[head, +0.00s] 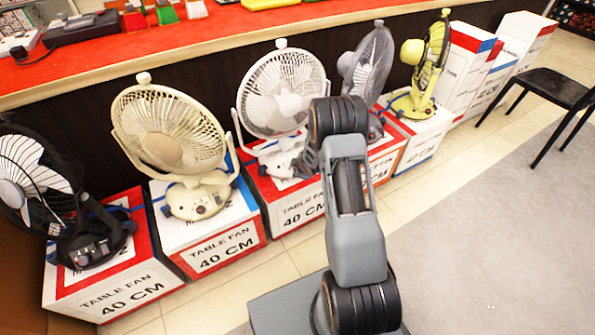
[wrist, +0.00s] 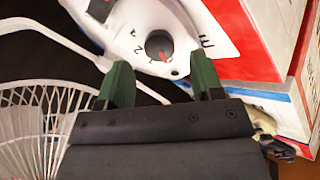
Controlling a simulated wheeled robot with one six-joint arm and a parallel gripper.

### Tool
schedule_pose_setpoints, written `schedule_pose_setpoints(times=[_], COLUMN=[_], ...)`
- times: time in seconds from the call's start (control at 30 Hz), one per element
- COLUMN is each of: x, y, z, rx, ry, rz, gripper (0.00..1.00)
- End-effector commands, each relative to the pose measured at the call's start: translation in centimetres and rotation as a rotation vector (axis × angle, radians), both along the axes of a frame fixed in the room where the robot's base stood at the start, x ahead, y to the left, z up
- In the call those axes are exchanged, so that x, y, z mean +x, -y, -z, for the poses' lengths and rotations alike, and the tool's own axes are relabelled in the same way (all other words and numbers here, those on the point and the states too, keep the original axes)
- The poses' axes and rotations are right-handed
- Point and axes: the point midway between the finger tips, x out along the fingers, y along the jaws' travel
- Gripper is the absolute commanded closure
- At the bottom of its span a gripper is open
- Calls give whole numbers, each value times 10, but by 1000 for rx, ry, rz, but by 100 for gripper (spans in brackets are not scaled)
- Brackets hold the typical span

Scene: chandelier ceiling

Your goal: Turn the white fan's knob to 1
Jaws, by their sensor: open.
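The white fan (head: 281,92) stands on a red-and-white box in the head view, its base partly behind my arm. In the wrist view its white base (wrist: 196,22) shows a dark grey knob (wrist: 159,46) with a red mark, and printed digits around it. The mark is small; I cannot tell its setting surely. My gripper (wrist: 161,78) is open, with one green finger on each side below the knob. I see nothing between the fingers, and they appear short of the knob. In the head view my arm hides most of the gripper.
A cream fan (head: 168,135) and a black fan (head: 35,185) stand to the left. A grey fan (head: 368,65) and a yellow fan (head: 430,65) stand to the right, all on boxes. A red counter (head: 230,28) runs behind. Open floor (head: 470,240) lies at right.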

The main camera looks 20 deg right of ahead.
Motion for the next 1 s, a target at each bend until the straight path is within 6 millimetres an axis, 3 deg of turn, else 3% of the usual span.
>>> schedule_pose_setpoints(times=[0.23, 0.67, 1.0], x=[17, 21, 21], y=[0, 1, 1], z=[22, 27, 27], rx=[1, 0, 0], ry=[-1, -1, -1], rz=[0, 1, 1], gripper=[40, 40, 69])
